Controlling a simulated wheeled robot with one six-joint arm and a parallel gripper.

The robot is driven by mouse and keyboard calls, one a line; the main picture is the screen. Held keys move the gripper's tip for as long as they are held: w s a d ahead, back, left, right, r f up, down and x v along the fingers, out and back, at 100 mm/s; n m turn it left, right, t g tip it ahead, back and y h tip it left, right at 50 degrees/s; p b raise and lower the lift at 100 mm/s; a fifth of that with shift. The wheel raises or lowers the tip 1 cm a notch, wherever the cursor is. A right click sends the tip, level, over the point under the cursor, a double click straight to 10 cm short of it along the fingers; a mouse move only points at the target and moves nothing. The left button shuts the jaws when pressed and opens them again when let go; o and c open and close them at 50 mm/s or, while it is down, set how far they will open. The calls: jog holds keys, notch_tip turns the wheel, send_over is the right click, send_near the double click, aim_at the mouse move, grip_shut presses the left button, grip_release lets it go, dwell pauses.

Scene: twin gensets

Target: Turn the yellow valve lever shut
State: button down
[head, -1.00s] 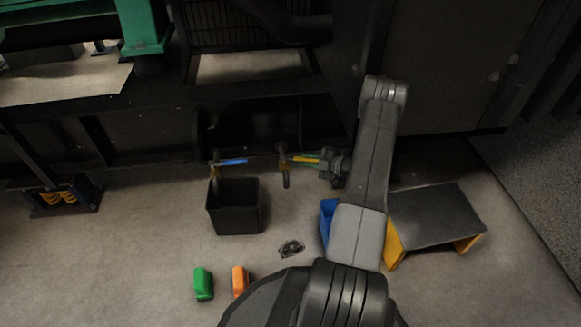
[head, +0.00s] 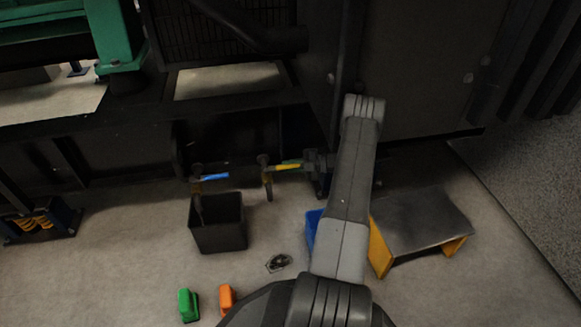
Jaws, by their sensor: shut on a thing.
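The yellow valve lever (head: 286,167) is on the middle pipe stub low on the dark machine frame, in the head view. It points right from its valve body (head: 265,168), nearly level in the picture. My gripper (head: 297,164) is at the lever's right end and is shut on it. The fingers are small and dark here, and part of the lever's end is hidden by them.
A blue lever (head: 215,177) sits on the valve to the left, above a black bin (head: 218,224). A blue container (head: 314,226) and a grey-topped step (head: 424,226) stand right. Green (head: 188,305) and orange (head: 226,298) objects lie on the floor.

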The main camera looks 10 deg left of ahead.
jog(key=c, duration=1.3)
grip_release()
jog(key=shift+c, duration=0.2)
jog(key=p+v, duration=0.3)
jog(key=v, duration=1)
jog(key=shift+d+p, duration=0.35)
jog(key=shift+p, duration=0.05)
jog(key=b+x, duration=0.4)
jog(key=x, duration=0.9)
jog(key=shift+a+f, duration=0.1)
jog(key=shift+a, duration=0.3)
